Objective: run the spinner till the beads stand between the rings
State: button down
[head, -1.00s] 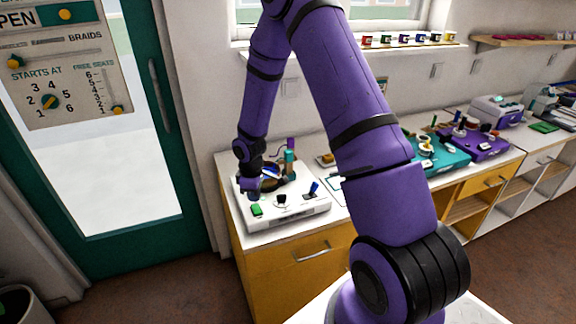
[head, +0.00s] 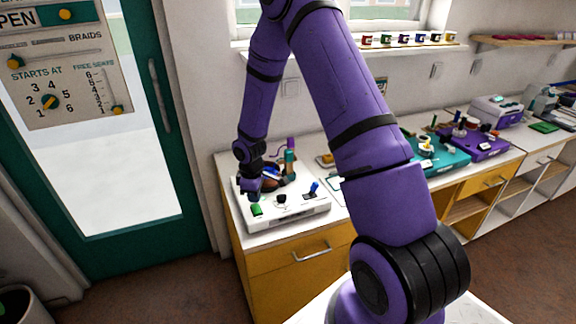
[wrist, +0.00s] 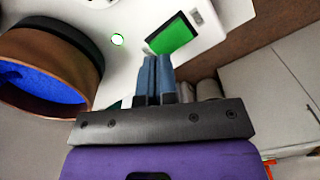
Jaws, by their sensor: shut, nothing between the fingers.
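The spinner is a white box (head: 300,213) on the counter, with a brown-rimmed bowl on top that shows blue inside. In the wrist view the bowl (wrist: 85,68) is at the left, and its blue inside (wrist: 40,85) looks like a mass; single beads and rings cannot be made out. A green switch (head: 257,210) is at the box's front left; it also shows in the wrist view (wrist: 170,33). My gripper (wrist: 158,60) is shut and empty, its tips close to the green switch; contact cannot be told.
A black knob (head: 282,199) and a blue lever (head: 313,187) stand on the box right of the switch. A teal-brown post (head: 290,160) rises behind the bowl. Teal (head: 447,158) and purple (head: 486,143) machines stand further right along the counter.

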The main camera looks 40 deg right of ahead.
jog(key=shift+f, duration=1.05)
jog(key=shift+r, duration=2.55)
jog(key=shift+r, duration=0.15)
jog(key=s+a+r+m+t+h, duration=0.15)
jog(key=s+r, duration=0.25)
jog(key=r, duration=0.8)
jog(key=s+r+m+t, duration=0.1)
jog(key=s+r+m, duration=0.25)
jog(key=r, duration=0.95)
jog(key=s+a+r+m+t, duration=0.1)
jog(key=s+r, duration=0.3)
jog(key=s, duration=0.3)
jog(key=s+a+r+m+y, duration=0.1)
jog(key=s+r, duration=0.3)
jog(key=s, duration=0.4)
jog(key=s+a+r+m+t, duration=0.1)
jog(key=s+r, duration=0.3)
jog(key=s, duration=0.3)
jog(key=shift+s+r+m+t, duration=0.15)
jog(key=shift+r+m+t, duration=0.2)
jog(key=shift+r+m, duration=0.05)
